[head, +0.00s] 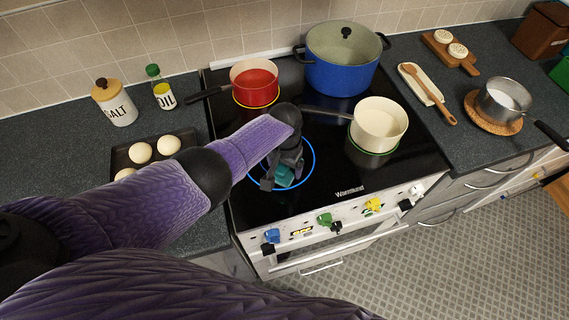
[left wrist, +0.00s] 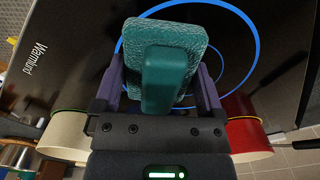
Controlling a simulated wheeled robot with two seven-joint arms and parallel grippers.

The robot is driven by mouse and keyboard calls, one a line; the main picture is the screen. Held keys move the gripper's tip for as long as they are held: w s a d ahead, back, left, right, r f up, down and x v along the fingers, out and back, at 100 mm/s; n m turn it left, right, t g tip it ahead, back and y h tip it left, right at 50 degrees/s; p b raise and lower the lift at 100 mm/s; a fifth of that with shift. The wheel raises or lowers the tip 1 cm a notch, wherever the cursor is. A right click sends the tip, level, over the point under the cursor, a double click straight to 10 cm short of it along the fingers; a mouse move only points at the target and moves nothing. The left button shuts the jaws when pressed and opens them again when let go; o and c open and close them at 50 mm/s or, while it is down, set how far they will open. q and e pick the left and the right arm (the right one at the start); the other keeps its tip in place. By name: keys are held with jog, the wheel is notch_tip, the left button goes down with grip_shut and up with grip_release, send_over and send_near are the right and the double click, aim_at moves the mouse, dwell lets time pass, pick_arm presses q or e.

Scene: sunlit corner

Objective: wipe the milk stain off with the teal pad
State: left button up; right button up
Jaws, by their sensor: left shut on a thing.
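My left gripper (head: 282,170) is over the front left of the black stovetop (head: 325,185), at the blue-ringed burner (head: 312,151). It is shut on the teal pad (head: 286,176). In the left wrist view the pad (left wrist: 190,35) has a flat textured base and a raised grip block (left wrist: 165,78), with the fingers on both sides of the block. The pad is at or close above the glass; I cannot tell if it touches. I see no milk stain; the pad and gripper cover part of the burner. My right gripper is not in view.
A red saucepan (head: 254,86), a blue pot (head: 340,68) and a cream saucepan (head: 379,125) stand on other burners. The cream pan's handle reaches toward my gripper. A tray of buns (head: 120,160) is on the left counter. Knobs (head: 325,219) line the stove front.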

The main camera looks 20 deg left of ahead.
pick_arm(q)
jog(key=shift+r+p, duration=2.65)
jog(key=shift+r, duration=0.6)
jog(key=shift+f, duration=0.2)
